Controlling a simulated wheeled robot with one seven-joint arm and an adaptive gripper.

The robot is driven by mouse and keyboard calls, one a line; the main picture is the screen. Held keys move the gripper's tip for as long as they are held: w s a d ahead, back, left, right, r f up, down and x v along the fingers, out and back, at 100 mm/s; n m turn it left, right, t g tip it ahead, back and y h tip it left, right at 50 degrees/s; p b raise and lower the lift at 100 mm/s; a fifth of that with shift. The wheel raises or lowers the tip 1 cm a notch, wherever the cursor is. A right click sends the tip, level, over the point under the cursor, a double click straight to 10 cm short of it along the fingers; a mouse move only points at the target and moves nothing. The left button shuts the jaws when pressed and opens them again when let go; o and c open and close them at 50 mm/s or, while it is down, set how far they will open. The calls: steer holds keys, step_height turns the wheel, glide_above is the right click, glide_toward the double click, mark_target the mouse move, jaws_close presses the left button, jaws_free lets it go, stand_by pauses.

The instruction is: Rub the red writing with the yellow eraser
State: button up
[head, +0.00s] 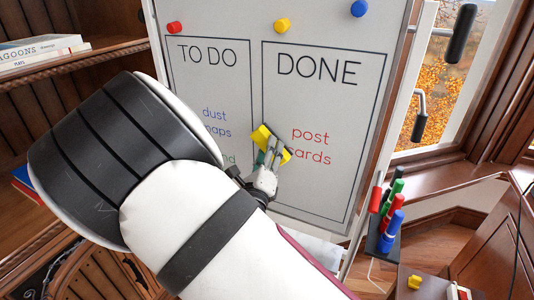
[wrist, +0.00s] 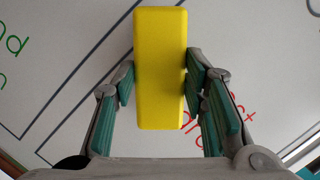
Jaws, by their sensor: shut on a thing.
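The yellow eraser (wrist: 160,70) is held between the teal finger pads of my gripper (wrist: 160,88) in the wrist view. In the head view, the eraser (head: 261,136) shows at the whiteboard's DONE column, just left of the red writing. My gripper (head: 272,150) is shut on it. The red writing (head: 311,136) reads "post" with "cards" below, its first letter partly hidden by the gripper. In the wrist view, part of the red writing (wrist: 243,92) shows right of the eraser, behind the right finger. Whether the eraser touches the board cannot be told.
The whiteboard (head: 345,110) has a TO DO column with blue and green writing, partly behind my arm. Red, yellow and blue magnets sit along its top. A holder (head: 378,245) with several markers stands at lower right. Bookshelves (head: 20,130) are at left, a window at right.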

steer(key=shift+w+d, duration=0.25)
steer(key=shift+w, duration=0.4)
steer(key=shift+d, duration=0.1)
steer(key=shift+s+d+p, duration=0.4)
steer(key=shift+d+p, duration=0.05)
steer(key=shift+d, duration=0.35)
steer(key=shift+s+d+p, duration=0.35)
steer(key=shift+d+p, duration=0.1)
steer(key=shift+d, duration=0.3)
steer(key=shift+s+d+p, duration=0.2)
steer(key=shift+d+p, duration=0.1)
steer(key=shift+d, duration=0.4)
steer(key=shift+s+d+p, duration=0.2)
steer(key=shift+d+p, duration=0.1)
steer(key=shift+d, duration=0.4)
steer(key=shift+s+d+p, duration=0.2)
steer(key=shift+d+p, duration=0.1)
steer(key=shift+d, duration=0.4)
steer(key=shift+s+d+p, duration=0.35)
steer(key=shift+d+p, duration=0.05)
steer(key=shift+d, duration=0.45)
steer(key=shift+s+d+p, duration=0.3)
steer(key=shift+d+p, duration=0.05)
steer(key=shift+d, duration=0.45)
steer(key=shift+d, duration=0.1)
